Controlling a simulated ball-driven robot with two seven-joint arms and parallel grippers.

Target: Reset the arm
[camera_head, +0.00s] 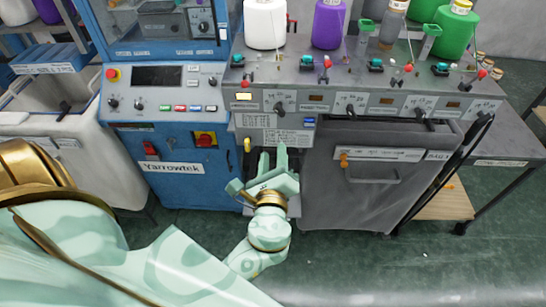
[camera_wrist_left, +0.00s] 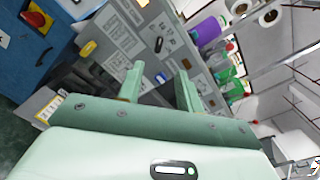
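My left gripper (camera_head: 274,160) is in the middle of the head view, in front of the grey machine panel beside the blue cabinet. Its two pale green fingers point up and stand apart with nothing between them. The left wrist view also shows the left gripper (camera_wrist_left: 158,82) open and empty, with the labelled grey panel behind it. I see no contact between the fingers and the panel. My right gripper does not show in either view.
A blue Yarrowtek cabinet (camera_head: 184,180) with buttons stands left of the gripper. A grey bin (camera_head: 345,190) with a handle is to the right. Yarn cones, white (camera_head: 265,22) and purple (camera_head: 328,24), stand on the machine top. Green floor (camera_head: 400,265) is clear in front.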

